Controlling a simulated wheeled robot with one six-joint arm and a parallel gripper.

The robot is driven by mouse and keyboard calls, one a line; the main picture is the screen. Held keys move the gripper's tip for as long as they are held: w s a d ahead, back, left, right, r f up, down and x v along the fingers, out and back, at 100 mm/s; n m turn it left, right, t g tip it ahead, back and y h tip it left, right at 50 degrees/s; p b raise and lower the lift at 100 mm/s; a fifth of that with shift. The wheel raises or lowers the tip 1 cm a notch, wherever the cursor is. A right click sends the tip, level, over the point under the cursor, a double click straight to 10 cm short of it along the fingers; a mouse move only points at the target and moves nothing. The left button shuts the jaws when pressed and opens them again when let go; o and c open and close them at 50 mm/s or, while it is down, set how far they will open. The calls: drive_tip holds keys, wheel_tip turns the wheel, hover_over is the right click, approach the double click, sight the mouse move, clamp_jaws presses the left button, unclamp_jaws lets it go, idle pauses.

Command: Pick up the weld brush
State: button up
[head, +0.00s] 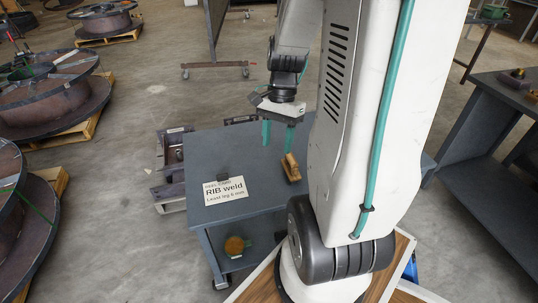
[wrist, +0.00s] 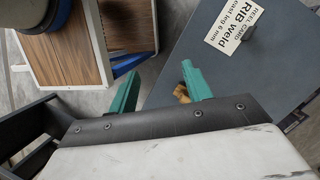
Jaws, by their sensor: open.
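The weld brush (head: 291,168), a small brown wooden-looking block, lies on the grey cart top (head: 250,148), just left of my arm in the head view. My gripper (head: 277,146) points down with its two teal fingers apart and nothing between them. In the head view it appears above and slightly behind the brush, not touching it. In the wrist view my gripper (wrist: 160,70) is also open. There the brush (wrist: 181,93) shows only in part, mostly hidden behind the right finger and the gripper body.
A round brown item (head: 235,245) sits on the lower shelf. Large steel reels (head: 45,90) on pallets stand left; a dark bench (head: 500,120) stands right.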

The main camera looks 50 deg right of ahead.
sight(293, 157)
drive_tip(key=w+d+f+m, duration=0.1)
drive_tip(key=d+f+m, duration=0.3)
drive_tip(key=m, duration=0.3)
drive_tip(key=w+d+f+m+t, duration=0.1)
drive_tip(key=d+f+m, duration=0.4)
drive_tip(key=m, duration=0.3)
drive_tip(key=w+d+f+m+t, duration=0.1)
drive_tip(key=d+f+m, duration=0.4)
drive_tip(key=m, duration=0.3)
drive_tip(key=shift+d+h, duration=0.35)
drive_tip(key=shift+h, duration=0.05)
drive_tip(key=m, duration=0.2)
drive_tip(key=shift+w+d+f+m+t, duration=0.2)
drive_tip(key=shift+d+m+t, duration=0.1)
drive_tip(key=shift+d, duration=0.05)
drive_tip(key=x, duration=0.7)
drive_tip(key=shift+w+f, duration=0.2)
drive_tip(key=shift+w, duration=0.15)
clamp_jaws()
